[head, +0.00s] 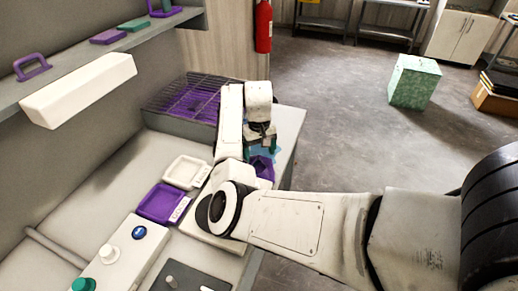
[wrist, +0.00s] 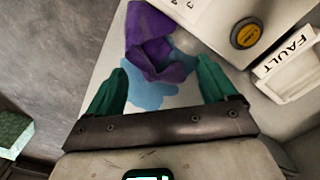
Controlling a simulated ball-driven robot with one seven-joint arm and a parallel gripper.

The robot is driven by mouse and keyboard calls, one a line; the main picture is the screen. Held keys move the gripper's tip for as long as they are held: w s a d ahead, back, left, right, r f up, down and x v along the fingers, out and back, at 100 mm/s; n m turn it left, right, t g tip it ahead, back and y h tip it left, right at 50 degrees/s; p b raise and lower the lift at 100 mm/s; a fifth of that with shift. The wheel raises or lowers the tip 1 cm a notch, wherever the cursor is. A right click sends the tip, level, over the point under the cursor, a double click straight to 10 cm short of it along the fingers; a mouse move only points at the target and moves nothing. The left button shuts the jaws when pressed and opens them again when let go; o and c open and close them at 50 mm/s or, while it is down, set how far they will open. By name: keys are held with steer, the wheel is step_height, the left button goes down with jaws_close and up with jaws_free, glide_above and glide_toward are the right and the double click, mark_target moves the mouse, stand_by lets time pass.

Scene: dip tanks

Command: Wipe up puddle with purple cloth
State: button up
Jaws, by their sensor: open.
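The crumpled purple cloth (wrist: 158,45) lies on the pale counter in the wrist view, on the upper part of the light blue puddle (wrist: 150,92). In the head view a part of the cloth (head: 263,167) shows below my gripper, with a bit of the puddle (head: 264,152) beside it. My gripper (wrist: 162,88) is open. Its two green fingers stand apart, with the puddle between them and the cloth just beyond them. I cannot tell how high the fingers are above the counter. In the head view my gripper (head: 260,144) is partly hidden by my wrist.
A white tray labelled FAULT (wrist: 288,70) and a panel with a yellow button (wrist: 246,33) stand right of the puddle. In the head view a purple tray (head: 161,203), a white tray (head: 186,171) and a purple wire rack (head: 187,100) are on the counter.

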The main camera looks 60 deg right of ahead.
steer(key=shift+f, duration=0.15)
jaws_close()
stand_by(1.4)
